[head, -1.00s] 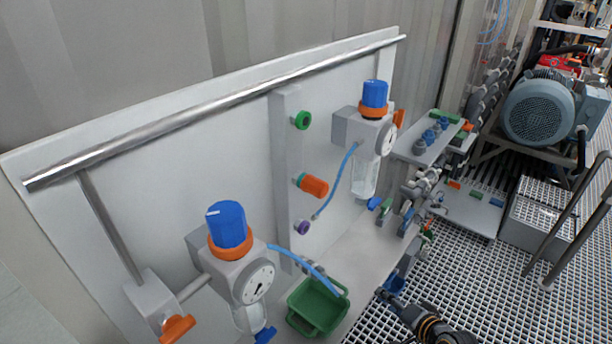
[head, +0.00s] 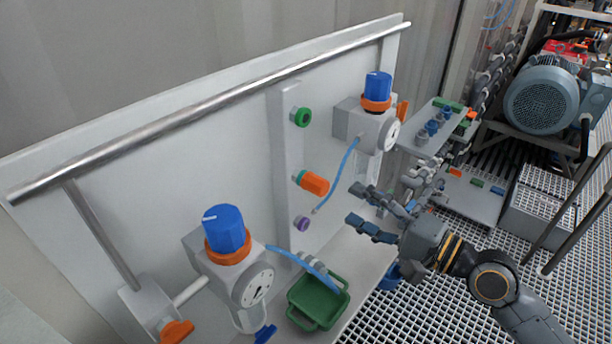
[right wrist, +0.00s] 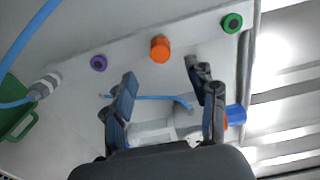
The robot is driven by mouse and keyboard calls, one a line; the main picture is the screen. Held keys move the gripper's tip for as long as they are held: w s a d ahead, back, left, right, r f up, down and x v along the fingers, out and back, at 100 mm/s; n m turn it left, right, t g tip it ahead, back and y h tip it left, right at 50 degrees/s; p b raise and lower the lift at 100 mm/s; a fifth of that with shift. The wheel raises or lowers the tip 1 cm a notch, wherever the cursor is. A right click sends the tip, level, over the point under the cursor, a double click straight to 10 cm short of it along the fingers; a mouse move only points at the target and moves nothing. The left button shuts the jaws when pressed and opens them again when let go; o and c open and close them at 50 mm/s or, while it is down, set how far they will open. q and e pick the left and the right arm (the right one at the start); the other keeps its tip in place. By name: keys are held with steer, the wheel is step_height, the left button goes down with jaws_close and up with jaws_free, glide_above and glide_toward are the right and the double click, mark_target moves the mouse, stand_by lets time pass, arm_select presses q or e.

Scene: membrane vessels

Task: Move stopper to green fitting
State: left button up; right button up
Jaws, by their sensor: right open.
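The orange stopper (head: 314,183) sits on the middle fitting of the vertical white strip on the panel. The green fitting (head: 302,117) is above it, with a dark open centre. In the right wrist view, the stopper (right wrist: 160,49) shows beyond and between my fingertips, and the green fitting (right wrist: 232,22) is at the upper right. My right gripper (head: 358,205) is open and empty, to the right of and slightly below the stopper in the head view, apart from it. It also shows in the right wrist view (right wrist: 162,76). My left gripper is not in view.
A purple fitting (head: 302,223) is below the stopper. Regulators with blue knobs stand left (head: 224,230) and right (head: 378,86), each near a blue hose. A green bin (head: 318,303) is on the shelf below. A metal rail (head: 230,103) crosses the panel's top.

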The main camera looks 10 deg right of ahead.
mark_target(326, 191)
stand_by(0.3)
steer(key=p+x, duration=0.4)
steer(key=x, duration=0.3)
steer(key=shift+w+a+r, duration=0.15)
steer(key=shift+w+a, duration=0.05)
steer(key=shift+w, duration=0.05)
steer(key=shift+w+a, duration=0.4)
steer(key=shift+w, duration=0.15)
steer(key=shift+p, duration=0.45)
stand_by(0.4)
jaws_close()
steer(key=shift+s+f, duration=0.1)
steer(key=shift+f, duration=0.15)
